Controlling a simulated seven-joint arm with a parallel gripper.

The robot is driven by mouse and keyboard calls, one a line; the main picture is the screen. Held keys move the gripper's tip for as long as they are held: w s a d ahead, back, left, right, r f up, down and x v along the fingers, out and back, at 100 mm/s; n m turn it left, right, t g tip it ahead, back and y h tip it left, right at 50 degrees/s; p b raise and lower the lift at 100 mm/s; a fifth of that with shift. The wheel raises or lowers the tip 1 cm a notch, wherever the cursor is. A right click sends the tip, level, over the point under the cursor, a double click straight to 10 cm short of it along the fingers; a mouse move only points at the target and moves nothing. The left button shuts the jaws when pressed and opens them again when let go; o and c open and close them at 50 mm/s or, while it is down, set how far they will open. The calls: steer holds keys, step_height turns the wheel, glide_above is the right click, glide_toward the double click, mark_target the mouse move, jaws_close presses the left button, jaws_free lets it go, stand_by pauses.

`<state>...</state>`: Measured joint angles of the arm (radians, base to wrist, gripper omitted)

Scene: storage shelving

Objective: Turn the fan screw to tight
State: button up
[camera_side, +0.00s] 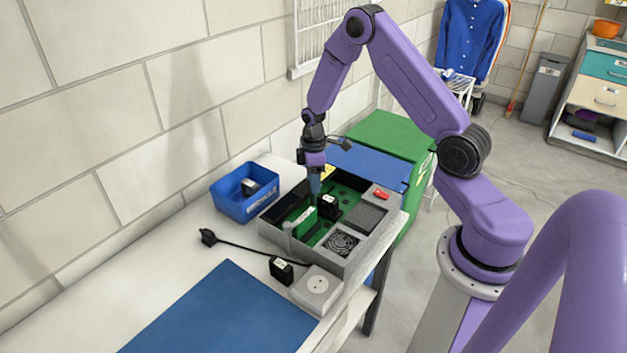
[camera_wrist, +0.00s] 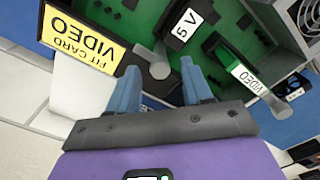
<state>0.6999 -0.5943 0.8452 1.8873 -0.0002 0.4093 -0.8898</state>
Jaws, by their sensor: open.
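The grey open case (camera_side: 352,265) stands on the white bench with a green board inside. The fan (camera_side: 341,243) sits at its near corner; part of it shows at the upper right edge of the wrist view (camera_wrist: 310,14). I cannot make out the fan screw. My gripper (camera_side: 315,187) is over the back part of the case, away from the fan. In the wrist view its blue fingers (camera_wrist: 160,82) are apart, with nothing held. A grey round-ended post (camera_wrist: 157,64) shows beyond the gap between them; I cannot tell whether they touch.
A green card (camera_side: 303,221) marked VIDEO and a black 5V block (camera_side: 329,206) stand up inside the case. A yellow card sign (camera_wrist: 82,36) is beside my fingers. A blue bin (camera_side: 235,204), black adapter (camera_side: 281,270) and socket box (camera_side: 318,286) surround the case. The blue mat (camera_side: 225,315) is clear.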

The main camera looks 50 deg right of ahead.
steer(key=shift+f, duration=0.25)
jaws_close()
